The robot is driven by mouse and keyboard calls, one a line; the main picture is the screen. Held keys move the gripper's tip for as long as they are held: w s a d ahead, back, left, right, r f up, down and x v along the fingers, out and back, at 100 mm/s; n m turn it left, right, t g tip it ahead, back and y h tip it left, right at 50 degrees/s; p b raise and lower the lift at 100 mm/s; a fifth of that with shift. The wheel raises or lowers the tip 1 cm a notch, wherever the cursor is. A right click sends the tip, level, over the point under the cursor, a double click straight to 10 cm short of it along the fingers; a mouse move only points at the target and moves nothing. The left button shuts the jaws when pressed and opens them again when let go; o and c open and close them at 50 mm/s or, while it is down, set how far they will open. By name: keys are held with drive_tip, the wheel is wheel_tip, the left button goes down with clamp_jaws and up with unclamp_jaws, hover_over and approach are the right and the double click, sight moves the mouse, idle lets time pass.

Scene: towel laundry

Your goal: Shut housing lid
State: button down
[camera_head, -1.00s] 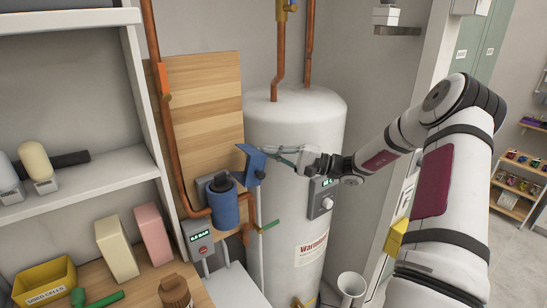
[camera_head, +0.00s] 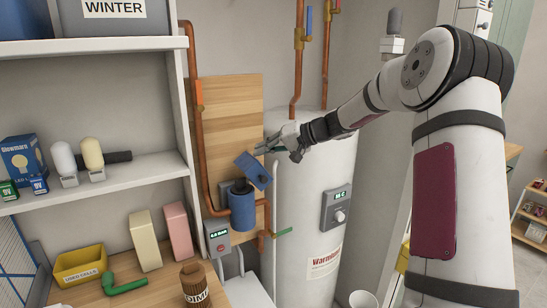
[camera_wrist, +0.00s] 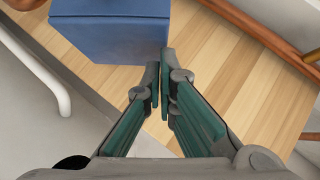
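The blue cylindrical housing (camera_head: 242,210) is mounted on the copper pipework in front of the wooden board. Its flat blue lid (camera_head: 252,169) stands open, tilted above the housing with a dark knob at its lower right. My gripper (camera_head: 262,150) is by the lid's upper right edge, its fingers pointing left. In the wrist view a blue block-like part, apparently the lid (camera_wrist: 110,30), lies just beyond and left of the fingertips (camera_wrist: 159,68). The fingers are close together with nothing between them. I cannot tell whether they touch the lid.
The white water tank (camera_head: 310,185) stands right behind the lid. A copper pipe (camera_head: 200,130) runs up beside the wooden board (camera_head: 235,110). White shelves (camera_head: 110,190) are at left. The bench below holds a yellow bin (camera_head: 80,265), upright boxes and a brown jar (camera_head: 195,285).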

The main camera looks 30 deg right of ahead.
sight(241, 167)
drive_tip(key=a+n+h, duration=0.1)
drive_tip(key=a, duration=0.1)
drive_tip(key=a+n+h, duration=0.1)
drive_tip(key=a+h, duration=0.1)
drive_tip(key=a+n+h, duration=0.1)
drive_tip(key=a+h, duration=0.1)
drive_tip(key=a, duration=0.1)
drive_tip(key=shift+s+a+f+g+b, duration=0.1)
drive_tip(key=shift+f+g+b, duration=0.2)
drive_tip(key=shift+g+b, duration=0.1)
drive_tip(key=shift+s+a+f+n+h+b, duration=0.15)
drive_tip(key=shift+a+f+h+b, duration=0.1)
drive_tip(key=shift+a+f+h, duration=0.25)
drive_tip(key=shift+w+a+f+n+h+b, duration=0.1)
drive_tip(key=shift+a+f+n+h+b, duration=0.2)
drive_tip(key=shift+a, duration=0.45)
drive_tip(key=shift+s+a+f+n+h+b, duration=0.1)
drive_tip(key=shift+a+f+h+b, duration=0.1)
drive_tip(key=shift+a+f+h, duration=0.35)
drive_tip(key=shift+a, duration=0.1)
drive_tip(key=shift+r, duration=0.1)
